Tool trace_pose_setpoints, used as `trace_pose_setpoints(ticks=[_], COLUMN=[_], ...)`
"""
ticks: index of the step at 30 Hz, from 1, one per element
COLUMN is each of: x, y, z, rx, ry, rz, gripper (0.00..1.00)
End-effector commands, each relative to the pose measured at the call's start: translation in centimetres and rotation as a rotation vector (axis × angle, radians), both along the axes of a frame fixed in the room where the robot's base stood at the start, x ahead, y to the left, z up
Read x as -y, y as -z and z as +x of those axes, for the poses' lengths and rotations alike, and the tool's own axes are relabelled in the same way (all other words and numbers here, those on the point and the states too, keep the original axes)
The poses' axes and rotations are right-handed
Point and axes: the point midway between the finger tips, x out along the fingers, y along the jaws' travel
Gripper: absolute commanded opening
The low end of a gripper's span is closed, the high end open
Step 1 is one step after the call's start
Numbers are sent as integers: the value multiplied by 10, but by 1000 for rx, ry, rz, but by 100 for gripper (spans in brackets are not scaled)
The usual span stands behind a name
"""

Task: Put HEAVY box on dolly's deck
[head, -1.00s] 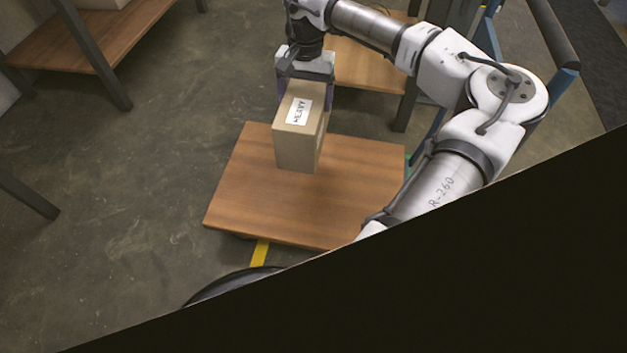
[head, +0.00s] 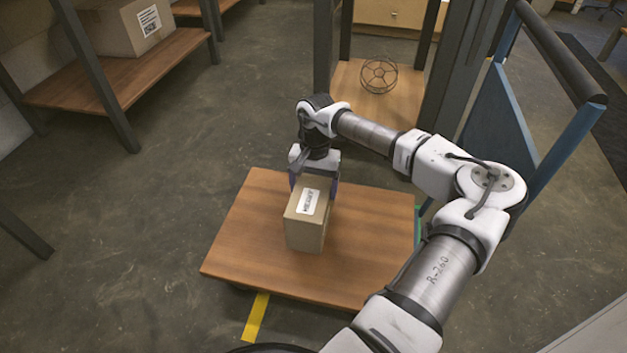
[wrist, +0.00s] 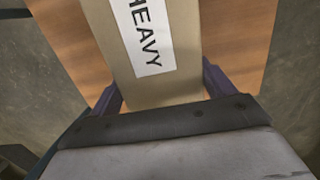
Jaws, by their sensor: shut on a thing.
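The HEAVY box (head: 306,230) is a tan carton with a white label on top. It is upright over the middle of the dolly's wooden deck (head: 240,240); I cannot tell for sure whether its bottom touches the deck. My gripper (head: 315,183) is shut on the box, its purple fingers on both sides of the box's far end. In the wrist view the box (wrist: 185,75) lies between the fingers, with its label reading HEAVY and the deck (wrist: 235,45) below it. The lower parts of the fingers are hidden.
A blue frame with a dark handle bar (head: 565,50) rises at the right. Shelves stand behind: one holds a carton (head: 125,28), another a wire lamp cage (head: 378,75). Bare deck surrounds the box. Yellow tape (head: 256,318) marks the floor in front.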

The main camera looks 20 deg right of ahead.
Motion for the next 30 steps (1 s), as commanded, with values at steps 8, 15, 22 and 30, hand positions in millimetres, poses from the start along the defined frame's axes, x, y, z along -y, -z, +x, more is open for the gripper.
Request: trace_pose_setpoints(ticks=[8,15,22,30], x=[-1,0,0,0], y=[28,55,54,58], z=[1,1,1,0], rx=[2,4,4,0], ry=[0,0,0,0], rz=[2,0,0,0], gripper=[11,11,11,99])
